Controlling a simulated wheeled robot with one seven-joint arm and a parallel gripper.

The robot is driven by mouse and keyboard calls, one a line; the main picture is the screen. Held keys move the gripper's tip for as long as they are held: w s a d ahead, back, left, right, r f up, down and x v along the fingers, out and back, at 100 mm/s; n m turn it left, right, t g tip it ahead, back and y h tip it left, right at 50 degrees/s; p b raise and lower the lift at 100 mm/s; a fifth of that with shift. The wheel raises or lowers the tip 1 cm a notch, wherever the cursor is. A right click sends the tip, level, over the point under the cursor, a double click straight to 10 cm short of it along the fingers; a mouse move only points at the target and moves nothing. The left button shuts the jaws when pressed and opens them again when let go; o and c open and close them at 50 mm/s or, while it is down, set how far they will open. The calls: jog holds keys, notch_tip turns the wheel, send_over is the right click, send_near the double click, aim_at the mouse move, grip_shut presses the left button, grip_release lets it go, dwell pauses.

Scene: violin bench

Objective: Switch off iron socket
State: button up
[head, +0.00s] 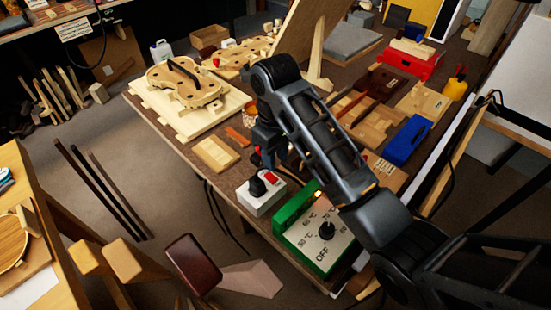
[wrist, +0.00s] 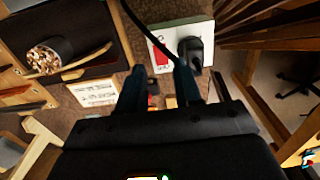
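The iron socket (head: 256,203) is a white box on the bench's near edge. It has a red rocker switch (head: 271,177) and a black plug (head: 257,186) in it. In the wrist view the socket (wrist: 209,29) is at the top, with the red switch (wrist: 161,56) to the left of the black plug (wrist: 190,52). My gripper (wrist: 159,70) is open and empty, its two fingers apart, with the red switch showing between and beyond the tips. In the head view my gripper (head: 264,160) is just behind and above the socket, partly hidden by my arm. I cannot tell whether it touches the socket.
A green box with a temperature dial (head: 291,210) stands right of the socket. A wooden block (head: 215,154) lies to its left. A violin body (head: 185,85) lies farther back. A blue box (head: 407,140) and a red box (head: 409,63) are at the right. Cables hang off the bench edge.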

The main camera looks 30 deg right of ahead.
aim_at(276, 181)
jog(key=shift+w+d+f, duration=0.1)
jog(key=shift+w+f, duration=0.05)
jog(key=shift+f, duration=3.75)
jog(key=shift+c, duration=0.3)
